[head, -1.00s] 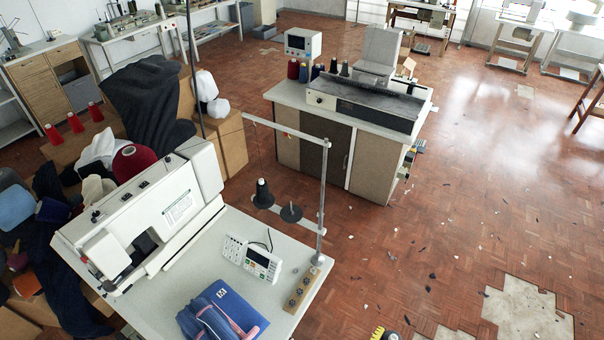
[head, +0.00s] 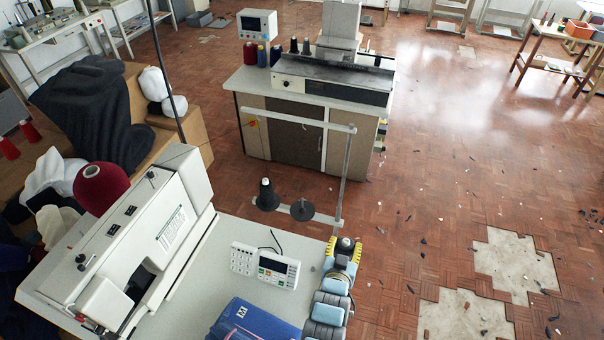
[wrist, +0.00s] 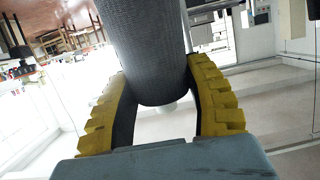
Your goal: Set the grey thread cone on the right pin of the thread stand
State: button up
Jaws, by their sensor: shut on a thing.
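The grey thread cone (wrist: 150,45) fills the upper middle of the wrist view. My gripper (wrist: 165,105) is shut on it, with a yellow finger on each side. In the head view my gripper (head: 345,246) is by the right edge of the machine table, below the thread stand in the picture. The cone is small and partly hidden there. The thread stand (head: 344,180) has a post, a top bar and a lower arm. A black cone (head: 266,194) stands on its left place. The right place shows a bare dark disc (head: 302,210); its pin is hard to make out.
A white control panel (head: 265,266) and a folded blue garment (head: 255,320) lie on the machine table (head: 215,290). The sewing machine (head: 130,235) stands at left. A cabinet (head: 300,130) stands behind the stand. The floor at right is open, with scraps and broken tiles.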

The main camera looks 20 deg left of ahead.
jog(key=w+a+r+n+y+b, duration=0.1)
jog(key=w+a+r+b, duration=0.2)
jog(key=w+a+r, duration=0.35)
jog(key=w+a+r+n+y+b, duration=0.1)
jog(key=w+a+r+b, duration=0.25)
jog(key=w+a, duration=0.65)
jog(key=shift+s+a+f+b, duration=0.25)
jog(key=shift+s+a+f, duration=0.05)
jog(key=shift+f, duration=1)
jog(key=shift+s+a+f+b, duration=0.2)
jog(key=shift+s+a+f, duration=0.15)
jog(key=shift+f, duration=0.9)
jog(key=shift+s+a+f+b, duration=0.25)
jog(key=shift+s+f, duration=0.05)
jog(key=shift+f, duration=1)
jog(key=shift+f+b, duration=1.1)
jog(key=shift+f, duration=0.55)
jog(key=shift+f+b, duration=0.35)
jog(key=shift+f, duration=0.1)
jog(key=o, duration=1.3)
jog(key=shift+s, duration=0.15)
